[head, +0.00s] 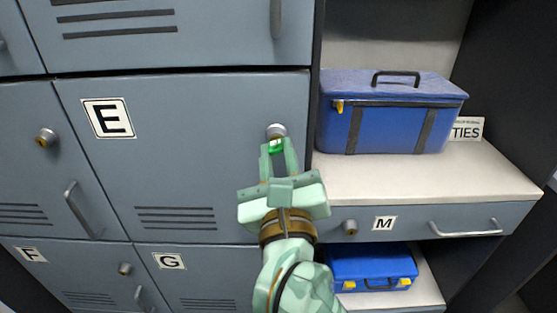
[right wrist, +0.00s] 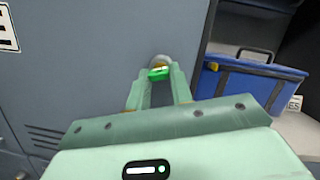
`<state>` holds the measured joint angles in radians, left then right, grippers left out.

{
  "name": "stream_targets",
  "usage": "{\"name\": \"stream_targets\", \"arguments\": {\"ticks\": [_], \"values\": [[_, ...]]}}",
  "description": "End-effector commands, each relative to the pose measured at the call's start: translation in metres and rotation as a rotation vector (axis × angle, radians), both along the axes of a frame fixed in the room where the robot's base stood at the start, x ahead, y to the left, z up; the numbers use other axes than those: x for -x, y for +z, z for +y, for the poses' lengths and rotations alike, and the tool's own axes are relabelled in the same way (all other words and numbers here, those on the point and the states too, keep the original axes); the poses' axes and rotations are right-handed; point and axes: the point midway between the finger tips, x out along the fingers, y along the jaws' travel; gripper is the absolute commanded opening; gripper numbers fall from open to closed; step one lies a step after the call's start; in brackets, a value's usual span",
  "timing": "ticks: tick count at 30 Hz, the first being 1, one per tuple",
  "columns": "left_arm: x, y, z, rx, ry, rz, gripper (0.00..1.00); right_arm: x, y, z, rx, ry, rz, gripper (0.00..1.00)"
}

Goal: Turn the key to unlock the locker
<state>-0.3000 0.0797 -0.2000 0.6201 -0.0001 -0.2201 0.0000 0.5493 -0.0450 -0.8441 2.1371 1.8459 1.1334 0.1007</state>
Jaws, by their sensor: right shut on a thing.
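The locker marked E (head: 190,170) is a blue-grey door with a round silver lock (head: 276,130) near its right edge. A green key (head: 277,148) is at this lock; the lock also shows in the right wrist view (right wrist: 159,60). My right gripper (head: 278,149) is shut on the key, its fingertips just below the lock. In the right wrist view the green key (right wrist: 159,74) sits between the fingertips, touching or very close to the lock face. How deep the key sits is hidden. The door is closed. My left gripper is not in view.
A blue toolbox (head: 390,115) stands on the white shelf (head: 410,178) to the right, above a drawer marked M (head: 384,223). A second blue case (head: 370,265) lies below. Lockers F and G (head: 170,261) are beneath locker E, with handles protruding.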

Motion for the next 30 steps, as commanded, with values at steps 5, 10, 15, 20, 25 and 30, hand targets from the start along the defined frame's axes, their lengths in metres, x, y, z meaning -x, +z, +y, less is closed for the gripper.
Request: {"name": "stream_targets", "arguments": {"ticks": [5, 10, 15, 20, 25, 30], "values": [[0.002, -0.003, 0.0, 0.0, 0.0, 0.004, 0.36, 0.0, -0.001, 0.0, -0.035, 0.001, 0.001, 0.06], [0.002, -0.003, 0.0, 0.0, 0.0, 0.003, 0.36, 0.0, 0.0, 0.0, -0.035, 0.001, 0.001, 0.06], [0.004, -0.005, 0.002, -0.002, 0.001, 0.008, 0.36, 0.0, -0.001, 0.0, -0.052, 0.001, 0.001, 0.06], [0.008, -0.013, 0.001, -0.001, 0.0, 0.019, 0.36, -0.001, -0.003, 0.001, -0.129, 0.0, 0.003, 0.06], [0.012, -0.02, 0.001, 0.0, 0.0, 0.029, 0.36, -0.001, -0.003, 0.002, -0.22, 0.001, 0.002, 0.06], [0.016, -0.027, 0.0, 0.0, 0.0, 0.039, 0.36, -0.001, -0.003, 0.002, -0.305, 0.0, 0.002, 0.06]]}}
